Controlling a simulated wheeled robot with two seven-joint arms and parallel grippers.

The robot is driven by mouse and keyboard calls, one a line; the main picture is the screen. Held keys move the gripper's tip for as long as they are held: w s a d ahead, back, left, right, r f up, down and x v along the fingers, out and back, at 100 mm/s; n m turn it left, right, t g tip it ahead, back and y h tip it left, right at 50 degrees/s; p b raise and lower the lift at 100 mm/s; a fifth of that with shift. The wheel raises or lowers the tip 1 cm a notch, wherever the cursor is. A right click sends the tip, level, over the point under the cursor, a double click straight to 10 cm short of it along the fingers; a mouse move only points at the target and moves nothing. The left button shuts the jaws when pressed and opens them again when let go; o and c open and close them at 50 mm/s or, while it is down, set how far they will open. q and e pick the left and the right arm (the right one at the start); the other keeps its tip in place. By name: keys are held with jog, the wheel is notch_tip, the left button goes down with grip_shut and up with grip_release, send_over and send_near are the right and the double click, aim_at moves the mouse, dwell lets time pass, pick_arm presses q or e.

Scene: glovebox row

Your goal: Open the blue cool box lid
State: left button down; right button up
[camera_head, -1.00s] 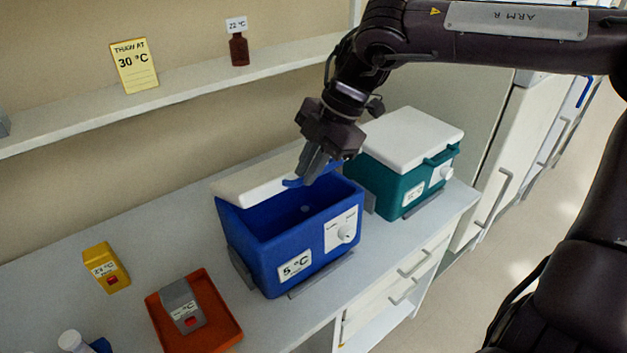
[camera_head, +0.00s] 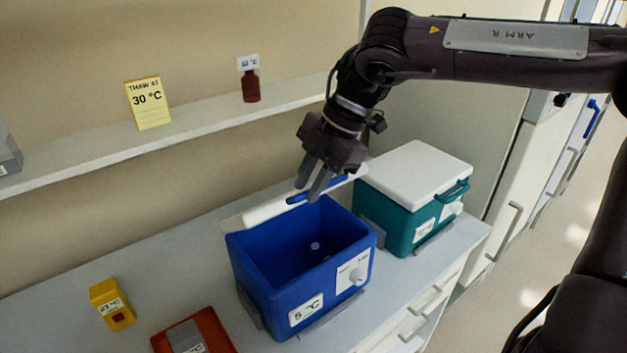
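The blue cool box (camera_head: 292,289) stands on the counter, labelled 5 °C, with a knob on its front panel. Its white lid (camera_head: 262,212) is raised and tilted back along the rear edge, so the inside shows and looks empty apart from a small pale spot. A blue handle (camera_head: 333,188) runs along the lid's raised edge. My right gripper (camera_head: 312,187) is right at this handle, its two fingers spread with a gap between them. Whether a finger touches the handle I cannot tell. My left gripper is not in view.
A teal cool box (camera_head: 400,219) with its white lid shut stands close on the right. A shelf (camera_head: 95,150) above holds a 30 °C card (camera_head: 148,103) and a brown bottle (camera_head: 250,88).

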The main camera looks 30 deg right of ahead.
jog(key=shift+o, duration=1.1)
jog(key=shift+w+f, duration=0.1)
jog(key=shift+w, duration=0.2)
jog(key=shift+w+f, duration=0.1)
jog(key=shift+w, duration=0.15)
jog(key=shift+s, duration=0.1)
jog(key=shift+s, duration=0.15)
jog(key=shift+r, duration=0.2)
jog(key=shift+d+r, duration=0.15)
jog(key=shift+r, duration=0.1)
jog(key=b+v, duration=0.1)
jog(key=v, duration=0.6)
jog(key=shift+b, duration=0.3)
jog(key=shift+f, duration=0.1)
